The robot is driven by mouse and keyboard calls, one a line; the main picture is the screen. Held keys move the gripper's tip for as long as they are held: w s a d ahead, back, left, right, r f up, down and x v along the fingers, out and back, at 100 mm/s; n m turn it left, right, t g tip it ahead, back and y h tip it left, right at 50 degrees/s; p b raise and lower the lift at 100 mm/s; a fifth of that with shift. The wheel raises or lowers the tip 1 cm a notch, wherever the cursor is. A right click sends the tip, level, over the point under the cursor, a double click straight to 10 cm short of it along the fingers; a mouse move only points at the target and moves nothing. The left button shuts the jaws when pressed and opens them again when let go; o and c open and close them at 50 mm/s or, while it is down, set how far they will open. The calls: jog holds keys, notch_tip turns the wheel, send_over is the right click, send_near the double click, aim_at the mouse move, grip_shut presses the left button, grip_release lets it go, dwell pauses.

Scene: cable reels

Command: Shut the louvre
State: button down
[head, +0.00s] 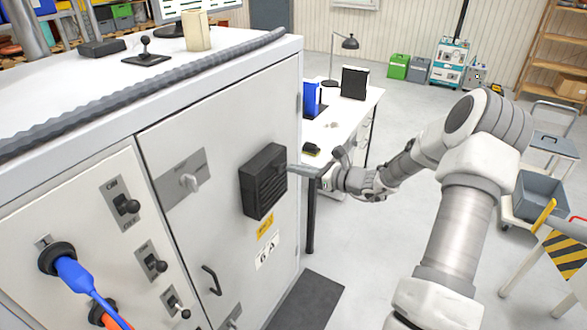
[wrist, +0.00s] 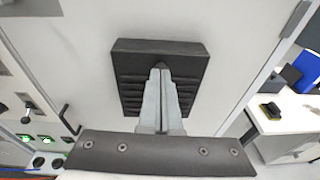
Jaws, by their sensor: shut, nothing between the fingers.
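The louvre (head: 264,181) is a black slatted vent on the white cabinet door, above a yellow label. Its slats show as dark horizontal bands, and I cannot tell for sure how far they are tilted. My gripper (head: 293,170) reaches it from the right with its fingers together and empty. In the wrist view the louvre (wrist: 130,85) fills the middle, and my closed gripper (wrist: 159,72) points at its upper middle, hiding the centre of the slats. The tips are at or very near the louvre's front; contact cannot be made out.
Switches (head: 125,204) and a blue plug (head: 72,270) sit on the left panel. A white desk (head: 345,125) stands behind my arm.

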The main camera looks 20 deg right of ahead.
jog(key=s+d+r+b, duration=0.1)
jog(key=s+d+r, duration=0.3)
jog(key=s+r, duration=0.2)
jog(key=shift+s+d+r, duration=0.25)
jog(key=shift+d+r, duration=0.1)
jog(key=shift+r, duration=0.3)
